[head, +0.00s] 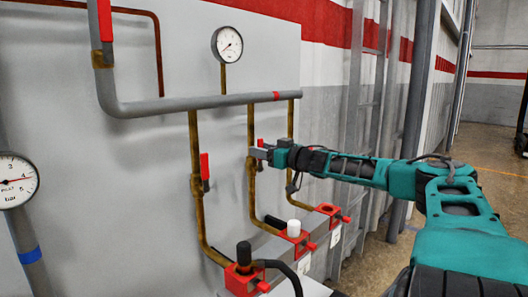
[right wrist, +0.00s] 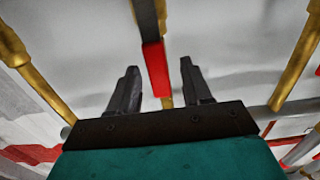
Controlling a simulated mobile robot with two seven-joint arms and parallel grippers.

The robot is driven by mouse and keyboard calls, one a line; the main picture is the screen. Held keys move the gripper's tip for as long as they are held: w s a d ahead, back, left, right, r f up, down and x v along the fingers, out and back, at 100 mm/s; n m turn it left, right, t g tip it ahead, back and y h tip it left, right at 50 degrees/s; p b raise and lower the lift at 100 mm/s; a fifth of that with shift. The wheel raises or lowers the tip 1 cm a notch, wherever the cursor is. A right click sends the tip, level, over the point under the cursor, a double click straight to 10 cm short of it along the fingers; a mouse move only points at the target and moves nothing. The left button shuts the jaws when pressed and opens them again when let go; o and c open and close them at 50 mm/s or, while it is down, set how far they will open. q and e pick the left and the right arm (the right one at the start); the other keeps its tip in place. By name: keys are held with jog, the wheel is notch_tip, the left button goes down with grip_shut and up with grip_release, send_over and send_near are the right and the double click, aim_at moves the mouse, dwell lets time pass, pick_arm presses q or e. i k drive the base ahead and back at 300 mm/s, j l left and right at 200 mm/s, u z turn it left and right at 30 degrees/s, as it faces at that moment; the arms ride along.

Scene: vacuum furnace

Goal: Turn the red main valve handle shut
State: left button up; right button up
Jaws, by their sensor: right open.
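A red handle (head: 105,20) stands upright along the large grey pipe at the upper left, above a brass fitting; its top is cut off by the picture edge. It seems to be the main valve handle. My right gripper (head: 258,153) is far to its right, at the middle brass branch pipe. There a smaller red handle (head: 260,143) shows just above the fingers. In the right wrist view the fingers are open, and a red and grey handle (right wrist: 156,70) appears between them. I cannot tell whether they touch it. My left gripper is out of view.
Another red branch handle (head: 204,167) hangs on the left brass pipe. A round gauge (head: 227,44) is above the grey pipe (head: 190,103), and a pilot gauge (head: 17,180) is at the left edge.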

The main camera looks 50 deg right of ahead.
aim_at(104, 8)
jog(key=k, duration=0.9)
jog(key=j+z, duration=0.05)
jog(key=j, duration=0.05)
